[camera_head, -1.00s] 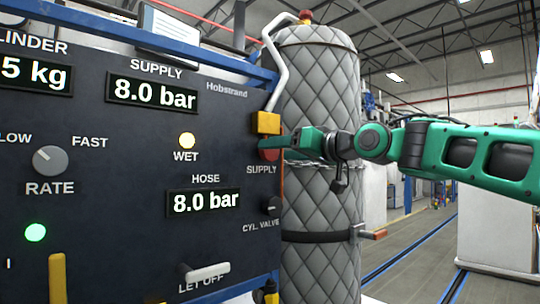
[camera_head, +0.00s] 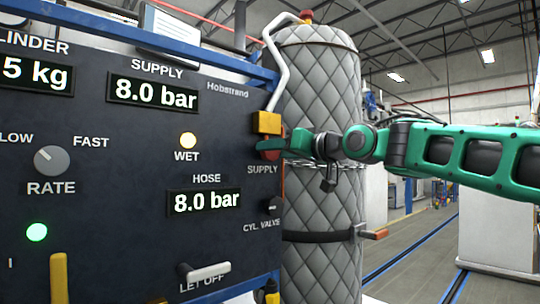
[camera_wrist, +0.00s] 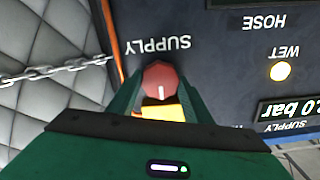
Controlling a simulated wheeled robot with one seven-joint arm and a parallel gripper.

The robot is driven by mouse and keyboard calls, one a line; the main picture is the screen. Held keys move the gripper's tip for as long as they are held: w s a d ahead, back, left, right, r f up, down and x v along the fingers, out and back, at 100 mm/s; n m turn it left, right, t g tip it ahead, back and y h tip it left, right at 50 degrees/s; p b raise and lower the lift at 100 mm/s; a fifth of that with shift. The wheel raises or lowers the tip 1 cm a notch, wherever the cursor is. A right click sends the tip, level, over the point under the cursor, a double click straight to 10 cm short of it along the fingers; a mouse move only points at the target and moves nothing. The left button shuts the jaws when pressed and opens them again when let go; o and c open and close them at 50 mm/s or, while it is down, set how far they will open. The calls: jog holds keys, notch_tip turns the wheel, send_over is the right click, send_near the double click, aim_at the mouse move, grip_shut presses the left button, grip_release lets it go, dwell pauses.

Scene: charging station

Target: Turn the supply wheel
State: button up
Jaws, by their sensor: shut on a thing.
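The red supply wheel (camera_wrist: 162,82) sits at the panel's right edge, above the SUPPLY label. In the wrist view it is between my fingers, with a short pale mark on its face. In the head view the wheel (camera_head: 268,152) is mostly covered by my gripper (camera_head: 283,148), which reaches in from the right. My gripper also shows in the wrist view (camera_wrist: 160,92), with its green fingers shut on the wheel from both sides. The dark panel (camera_head: 120,215) shows a supply reading of 8.0 bar (camera_head: 153,93) and a hose reading of 8.0 bar (camera_head: 203,202).
A yellow block (camera_head: 266,122) with a white pipe stands just above the wheel. A quilted grey cylinder (camera_head: 320,90) with a chain stands close behind my gripper. The cylinder valve knob (camera_head: 270,206) and the LET OFF lever (camera_head: 208,272) are lower on the panel.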

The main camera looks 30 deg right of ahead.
jog(key=shift+n, duration=0.4)
jog(key=shift+a+f+n, duration=0.1)
jog(key=shift+f+n, duration=0.05)
jog(key=shift+n, duration=4.1)
jog(key=shift+a+f+n, duration=0.1)
jog(key=shift+n, duration=4.15)
jog(key=shift+f, duration=0.1)
jog(key=o, duration=1.1)
jog(key=shift+c, duration=0.2)
jog(key=shift+r, duration=0.2)
jog(key=shift+s+d+r, duration=0.1)
jog(key=shift+r, duration=0.05)
